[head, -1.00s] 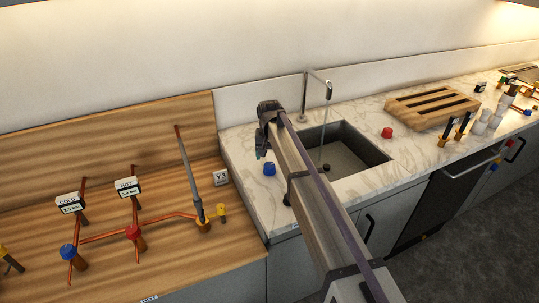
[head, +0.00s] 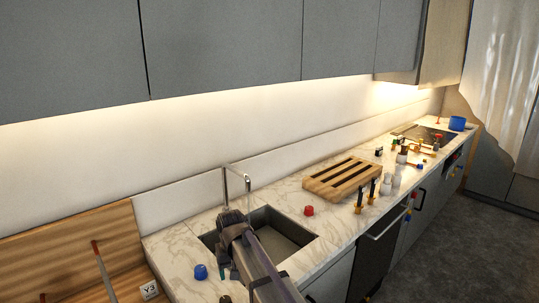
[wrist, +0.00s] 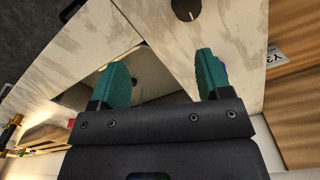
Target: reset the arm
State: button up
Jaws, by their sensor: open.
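My gripper (wrist: 158,82) shows in the wrist view with its two green fingers wide apart and nothing between them. In the head view my arm reaches in from the bottom, and its end hangs over the left part of the sink (head: 285,232). The fingertips are hard to make out there. The faucet (head: 248,190) stands behind the sink, close to my arm's end.
A blue knob (head: 200,272) is left of the sink and a red knob (head: 308,210) right of it. A slatted wooden rack (head: 345,178) and several small bottles and fittings stand further right. Grey cupboards (head: 220,45) hang above.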

jog(key=s+d+m, duration=0.1)
jog(key=s+d, duration=0.4)
jog(key=d, duration=0.5)
jog(key=s+d+m, duration=0.2)
jog(key=s+d, duration=0.4)
jog(key=d, duration=0.4)
jog(key=s+d+m, duration=0.1)
jog(key=s+d, duration=0.5)
jog(key=d, duration=0.4)
jog(key=shift+s+f, duration=0.25)
jog(key=shift+f, duration=0.05)
